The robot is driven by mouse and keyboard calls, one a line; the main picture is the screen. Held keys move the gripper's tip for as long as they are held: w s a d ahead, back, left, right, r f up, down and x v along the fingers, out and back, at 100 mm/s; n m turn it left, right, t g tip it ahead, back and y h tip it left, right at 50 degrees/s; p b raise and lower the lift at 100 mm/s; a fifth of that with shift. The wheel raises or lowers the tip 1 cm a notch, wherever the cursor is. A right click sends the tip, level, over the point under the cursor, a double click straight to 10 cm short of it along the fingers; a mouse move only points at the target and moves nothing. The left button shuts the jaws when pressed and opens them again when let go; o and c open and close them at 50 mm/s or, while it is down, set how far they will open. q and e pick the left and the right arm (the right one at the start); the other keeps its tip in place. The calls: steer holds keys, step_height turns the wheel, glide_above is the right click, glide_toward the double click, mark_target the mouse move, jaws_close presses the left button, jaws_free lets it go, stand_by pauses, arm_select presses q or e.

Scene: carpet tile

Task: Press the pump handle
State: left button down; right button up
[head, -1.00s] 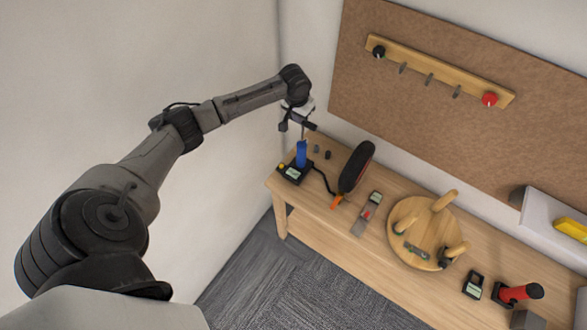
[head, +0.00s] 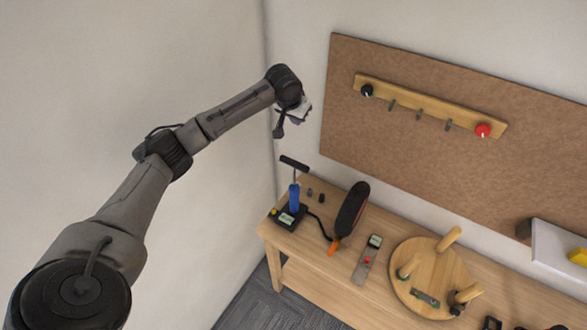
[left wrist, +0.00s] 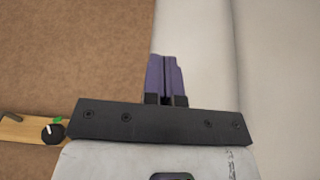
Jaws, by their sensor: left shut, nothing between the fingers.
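The pump (head: 294,199) stands upright at the left end of the wooden table, with a blue cylinder on a black base that has a small display. Its black T-shaped handle (head: 294,163) is raised above the cylinder on a thin rod. My left gripper (head: 288,124) is above the handle, apart from it, and holds nothing. In the left wrist view its purple fingers (left wrist: 165,78) are closed together against a background of wall and brown board. The pump is not in the left wrist view. My right gripper is not in view.
A black hose runs from the pump to a dark oval object (head: 351,211). A grey device (head: 367,260) and an upturned round stool (head: 437,258) lie to the right. A pegboard rail with knobs (head: 430,108) hangs on the brown board (head: 345,125). The space around the handle is clear.

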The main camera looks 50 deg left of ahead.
arm_select(q)
steer(key=r, duration=0.2)
steer(key=g, duration=0.2)
glide_above(295, 161)
steer(key=s, duration=0.2)
steer(key=shift+d+f+h, duration=0.3)
steer(key=shift+d+h, duration=0.05)
steer(key=shift+h, duration=0.05)
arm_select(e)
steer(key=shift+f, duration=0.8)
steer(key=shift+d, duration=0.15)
arm_select(q)
steer(key=shift+w+f, duration=0.1)
steer(key=x, duration=0.4)
steer(key=p+x, duration=0.1)
steer(key=x, duration=0.3)
steer(key=s+p+x, duration=0.1)
steer(key=x, duration=0.3)
steer(key=shift+d+f, duration=0.1)
steer(key=shift+d, duration=0.05)
steer(key=shift+f, duration=0.85)
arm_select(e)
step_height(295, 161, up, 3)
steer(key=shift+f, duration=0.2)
